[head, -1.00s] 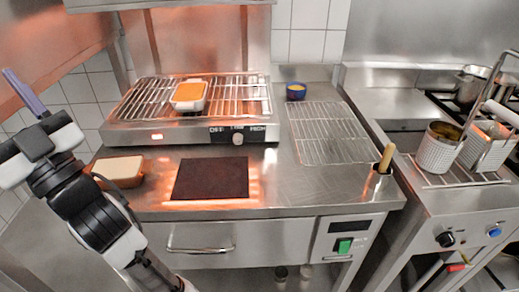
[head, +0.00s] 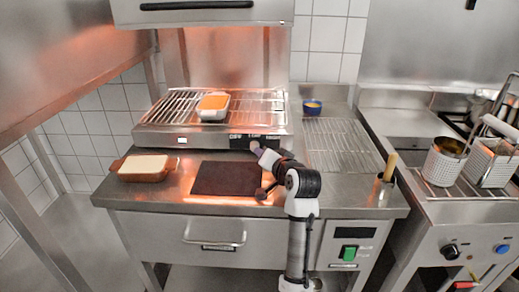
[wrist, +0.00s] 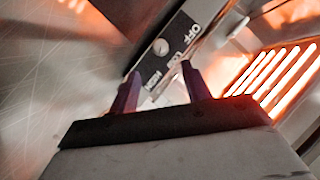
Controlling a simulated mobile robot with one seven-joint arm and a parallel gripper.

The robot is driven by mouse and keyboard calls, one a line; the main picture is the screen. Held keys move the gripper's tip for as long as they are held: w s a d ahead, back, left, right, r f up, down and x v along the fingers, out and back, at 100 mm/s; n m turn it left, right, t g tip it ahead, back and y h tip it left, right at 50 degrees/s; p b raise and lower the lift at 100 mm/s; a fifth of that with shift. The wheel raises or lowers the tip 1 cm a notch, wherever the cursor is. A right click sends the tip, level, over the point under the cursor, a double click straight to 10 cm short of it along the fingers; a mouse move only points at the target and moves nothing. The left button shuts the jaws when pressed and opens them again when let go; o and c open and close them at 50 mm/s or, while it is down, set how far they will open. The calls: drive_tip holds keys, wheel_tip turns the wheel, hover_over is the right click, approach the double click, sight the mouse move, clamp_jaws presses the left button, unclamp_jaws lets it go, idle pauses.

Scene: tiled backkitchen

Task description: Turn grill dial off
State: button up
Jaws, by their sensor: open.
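The grill (head: 150,138) is a steel unit with a wire rack, its heater glowing orange. My gripper (wrist: 160,70) is open, with the dial ahead of the gap and no clear contact. In the head view my gripper (head: 257,149) is at the panel and hides the dial.
A white dish with orange food (head: 213,106) stands on the grill rack. A brown dish (head: 145,168) and a dark mat (head: 222,178) lie on the counter in front. A wire rack (head: 335,143) and a blue bowl (head: 312,107) are to the right. Fryer baskets (head: 443,160) stand far right.

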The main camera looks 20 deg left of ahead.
sight(254, 147)
drive_tip(key=p+x, duration=0.1)
drive_tip(key=x, duration=0.8)
drive_tip(key=shift+w+a+p, duration=0.2)
drive_tip(key=shift+p, duration=0.2)
drive_tip(key=c, duration=1)
